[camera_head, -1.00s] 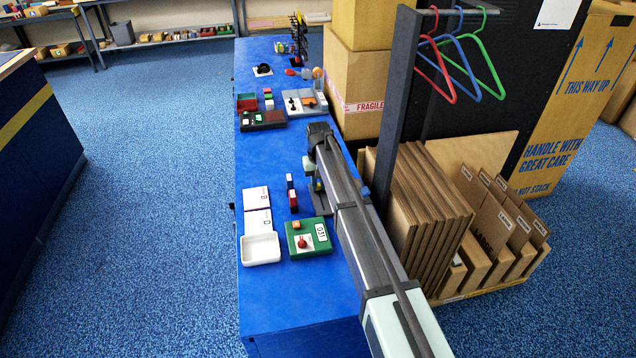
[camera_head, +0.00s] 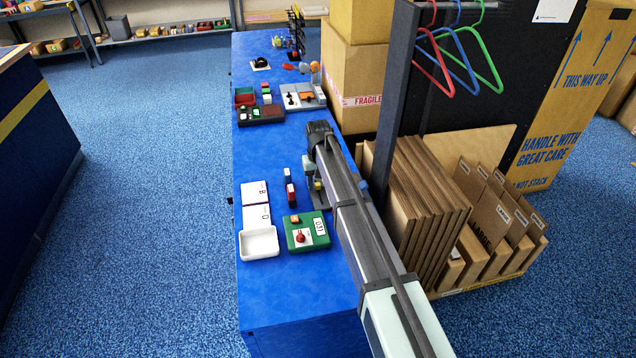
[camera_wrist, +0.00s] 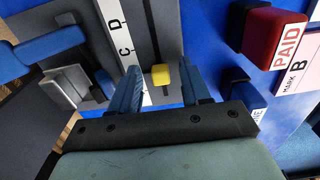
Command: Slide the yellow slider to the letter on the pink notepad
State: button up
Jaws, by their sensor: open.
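The yellow slider (camera_wrist: 160,75) sits on a grey track beside a white letter strip (camera_wrist: 124,45) in the wrist view. In the head view, a small yellow bit of the slider (camera_head: 317,185) shows beside my arm. The pink notepad (camera_wrist: 293,82) reads "MARK B" at the right of the wrist view; it also shows in the head view (camera_head: 250,200).
A second pad (camera_head: 257,212) reading D and a white tray (camera_head: 260,243) lie left of a green box (camera_head: 308,240) with a red knob. A red and blue stamp (camera_head: 290,190) stands near my gripper.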

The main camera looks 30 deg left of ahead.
aim_at(318, 185)
notch_tip(318, 185, up, 14)
dwell(0.6)
jog(key=shift+f, duration=0.1)
jog(key=w+d+f+m+y, duration=0.15)
jog(key=d+f, duration=0.35)
jog(key=d, duration=0.6)
jog(key=d+f+m, duration=0.3)
jog(key=d+f, duration=0.2)
jog(key=d, duration=0.5)
jog(key=d+f+m, duration=0.2)
jog(key=d+f, duration=0.4)
jog(key=d, duration=0.5)
jog(key=s+d+f+m+g, duration=0.1)
jog(key=s+d+f, duration=0.4)
jog(key=d+f, duration=0.35)
jog(key=s+d+f+g, duration=0.1)
jog(key=s+d+f, duration=0.55)
jog(key=f, duration=0.25)
jog(key=s+d+f+g, duration=0.1)
jog(key=s+d+f, duration=0.3)
jog(key=s, duration=0.6)
jog(key=s+d+f+m+g+h, duration=0.1)
jog(key=s+d+f, duration=0.4)
jog(key=s, duration=0.6)
jog(key=s+d+f+g, duration=0.2)
jog(key=s+d+f, duration=0.3)
jog(key=s, duration=0.5)
jog(key=shift+s+d+g, duration=0.35)
jog(key=shift+d+g, duration=0.05)
jog(key=shift+d, duration=0.5)
